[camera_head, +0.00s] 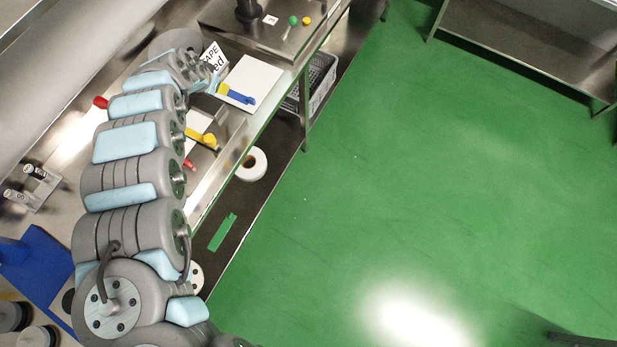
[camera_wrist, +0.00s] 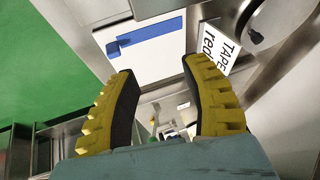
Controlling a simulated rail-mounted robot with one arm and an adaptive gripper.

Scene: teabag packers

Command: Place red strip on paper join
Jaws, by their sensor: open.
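My gripper (camera_wrist: 158,68) is open and empty in the wrist view, its yellow-backed fingers apart above the worktop. A white sheet (camera_wrist: 115,28) with a blue strip (camera_wrist: 150,38) lies beyond the fingertips; the sheet also shows in the head view (camera_head: 255,75). A white card printed "TAPE red" (camera_wrist: 221,46) stands to the right of the fingertips, and shows in the head view (camera_head: 211,56). A small red piece (camera_head: 188,163) lies beside my arm; I cannot tell whether it is the red strip. No paper join is distinguishable.
A red-ended object (camera_head: 100,102) shows left of my arm. A yellow piece (camera_head: 208,140) lies near a partly hidden white sheet. Green and orange buttons (camera_head: 300,20) sit on the steel unit at the back. A white roll (camera_head: 252,164) and crate (camera_head: 318,80) are below. Green floor is open.

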